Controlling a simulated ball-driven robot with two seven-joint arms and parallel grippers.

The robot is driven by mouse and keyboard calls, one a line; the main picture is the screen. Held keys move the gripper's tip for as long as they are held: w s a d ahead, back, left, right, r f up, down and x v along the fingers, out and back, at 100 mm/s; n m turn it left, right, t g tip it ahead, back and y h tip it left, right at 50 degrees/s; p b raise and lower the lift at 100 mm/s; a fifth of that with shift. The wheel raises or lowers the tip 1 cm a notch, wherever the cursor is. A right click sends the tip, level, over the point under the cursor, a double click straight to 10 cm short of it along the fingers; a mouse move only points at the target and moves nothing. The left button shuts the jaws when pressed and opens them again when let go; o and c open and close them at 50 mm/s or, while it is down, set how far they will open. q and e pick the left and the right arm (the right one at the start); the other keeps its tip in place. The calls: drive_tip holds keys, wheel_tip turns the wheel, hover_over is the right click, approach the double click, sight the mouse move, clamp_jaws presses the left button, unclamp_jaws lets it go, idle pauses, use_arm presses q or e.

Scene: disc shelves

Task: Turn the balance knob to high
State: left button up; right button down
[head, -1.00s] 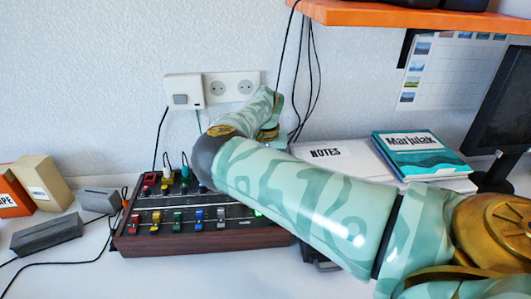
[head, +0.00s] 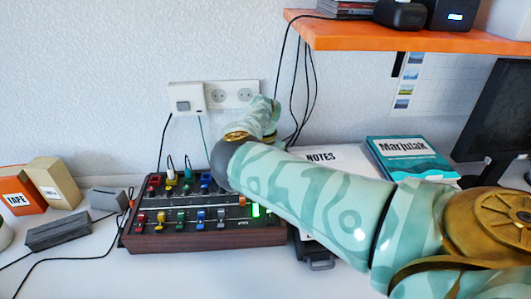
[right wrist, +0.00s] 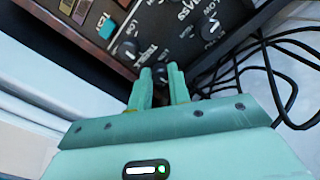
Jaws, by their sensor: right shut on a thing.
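The mixer (head: 200,241) is a dark console with wooden sides, coloured sliders and knobs, standing on the desk in the head view. In the right wrist view its panel (right wrist: 105,45) fills the upper left, with LOW, BASS and TREBLE lettering. My right gripper (right wrist: 161,74) is shut on a small dark knob (right wrist: 160,71), partly hidden between the fingertips. This knob's own label and pointer are not readable. Another knob (right wrist: 127,50) is to its left and one more (right wrist: 210,27) to its upper right. In the head view my right arm hides the gripper. My left gripper is out of view.
Black cables (right wrist: 265,65) lie close to the right of the gripper. An orange shelf (head: 400,38) overhangs the back right. A teal book (head: 408,158) and notes (head: 322,157) lie to the right.

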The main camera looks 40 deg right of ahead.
drive_tip(key=c, duration=1.3)
unclamp_jaws()
